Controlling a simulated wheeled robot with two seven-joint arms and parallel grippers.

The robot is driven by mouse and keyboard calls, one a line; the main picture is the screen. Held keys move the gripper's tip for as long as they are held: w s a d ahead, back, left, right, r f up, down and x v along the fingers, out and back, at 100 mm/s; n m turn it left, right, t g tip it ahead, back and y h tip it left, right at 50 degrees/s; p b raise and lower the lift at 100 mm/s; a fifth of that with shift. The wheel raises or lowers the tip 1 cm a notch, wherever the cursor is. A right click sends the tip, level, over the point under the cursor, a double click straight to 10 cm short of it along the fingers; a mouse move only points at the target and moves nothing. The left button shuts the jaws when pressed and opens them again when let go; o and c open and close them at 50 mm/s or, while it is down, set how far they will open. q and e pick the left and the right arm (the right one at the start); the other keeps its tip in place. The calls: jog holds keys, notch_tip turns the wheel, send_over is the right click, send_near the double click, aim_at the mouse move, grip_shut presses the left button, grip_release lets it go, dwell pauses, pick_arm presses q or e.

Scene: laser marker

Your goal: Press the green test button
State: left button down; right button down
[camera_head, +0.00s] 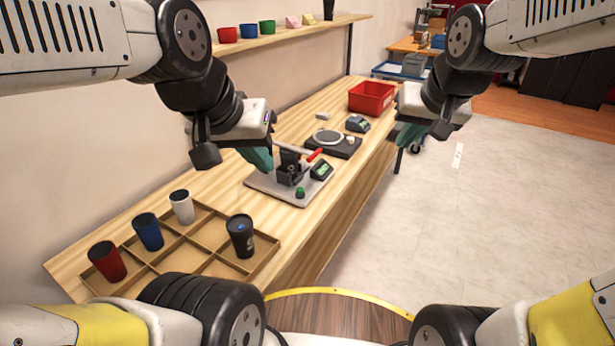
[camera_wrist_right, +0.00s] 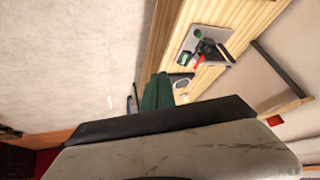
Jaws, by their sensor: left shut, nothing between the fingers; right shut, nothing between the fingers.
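The green test button (camera_head: 300,191) stands on the front corner of the grey base plate (camera_head: 270,185) of the laser marker (camera_head: 291,168), on the wooden table. A small device with a green display (camera_head: 321,170) and a red handle (camera_head: 314,155) are beside it. The plate also shows in the right wrist view (camera_wrist_right: 190,42), with the green button (camera_wrist_right: 198,33) on it. My left gripper (camera_head: 262,160) has shut green fingers, above and behind the plate, apart from the button. My right gripper (camera_head: 408,136) is shut, beyond the table's right edge, far from the button. Its fingers show in the wrist view (camera_wrist_right: 157,92).
A wooden tray (camera_head: 205,225) with red, blue, white and black tumblers lies at the near left. Behind the marker are a black scale (camera_head: 335,144), a small grey device (camera_head: 357,124) and a red bin (camera_head: 371,98). A wall shelf (camera_head: 290,35) holds cups. Floor right of the table is clear.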

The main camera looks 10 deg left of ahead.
jog(key=w+a+f, duration=0.4)
jog(key=w+a, duration=0.2)
jog(key=w, duration=0.5)
jog(key=y, duration=0.4)
send_over(302, 191)
notch_tip(302, 191, down, 17)
jog(key=shift+w+a+r+m, duration=0.1)
jog(key=shift+r+m, duration=0.1)
jog(key=shift+m, duration=0.2)
jog(key=shift+f, duration=0.1)
jog(key=shift+f, duration=4.3)
jog(key=shift+f, duration=0.1)
jog(key=shift+f, duration=0.3)
